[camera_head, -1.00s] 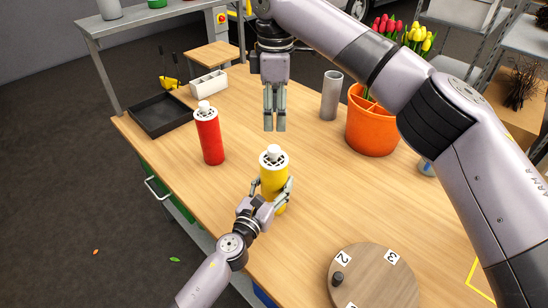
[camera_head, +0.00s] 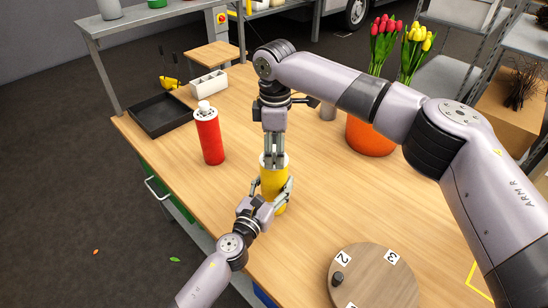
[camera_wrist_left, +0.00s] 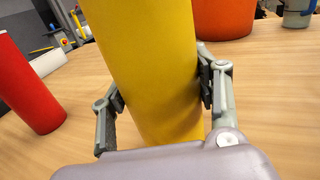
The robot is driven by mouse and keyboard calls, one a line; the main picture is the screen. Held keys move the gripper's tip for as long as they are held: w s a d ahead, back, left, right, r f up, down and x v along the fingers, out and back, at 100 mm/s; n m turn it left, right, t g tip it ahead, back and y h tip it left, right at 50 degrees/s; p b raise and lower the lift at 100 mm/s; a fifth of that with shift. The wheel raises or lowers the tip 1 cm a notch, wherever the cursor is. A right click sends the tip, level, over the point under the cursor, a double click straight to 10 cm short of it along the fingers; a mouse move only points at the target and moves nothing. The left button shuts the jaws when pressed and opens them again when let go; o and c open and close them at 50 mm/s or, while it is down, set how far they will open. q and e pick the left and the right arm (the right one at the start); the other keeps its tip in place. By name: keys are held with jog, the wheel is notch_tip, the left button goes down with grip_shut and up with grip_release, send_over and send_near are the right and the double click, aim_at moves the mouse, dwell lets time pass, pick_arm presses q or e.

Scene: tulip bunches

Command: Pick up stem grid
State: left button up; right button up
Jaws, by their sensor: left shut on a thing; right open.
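The yellow cylinder (camera_head: 273,182) stands upright on the table. My left gripper (camera_head: 275,192) is shut around its side; the left wrist view also shows the yellow wall (camera_wrist_left: 152,60) between the fingers. The stem grid on the yellow cylinder's top is mostly hidden behind my right gripper (camera_head: 274,164). My right gripper points straight down, open, with its fingertips at the cylinder's top. I cannot tell whether they touch the grid. A similar pale grid with a white knob (camera_head: 204,106) sits on the red cylinder (camera_head: 210,139) to the left.
A black tray (camera_head: 161,116) and a white compartment holder (camera_head: 209,83) lie at the back left. A round numbered wooden disc (camera_head: 375,280) lies at front right. The table between is clear.

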aim_at(275, 148)
jog(key=c, duration=1.1)
jog(key=shift+o, duration=0.2)
notch_tip(275, 148, up, 10)
jog(key=shift+r, duration=0.1)
pick_arm(q)
jog(key=o, duration=1.5)
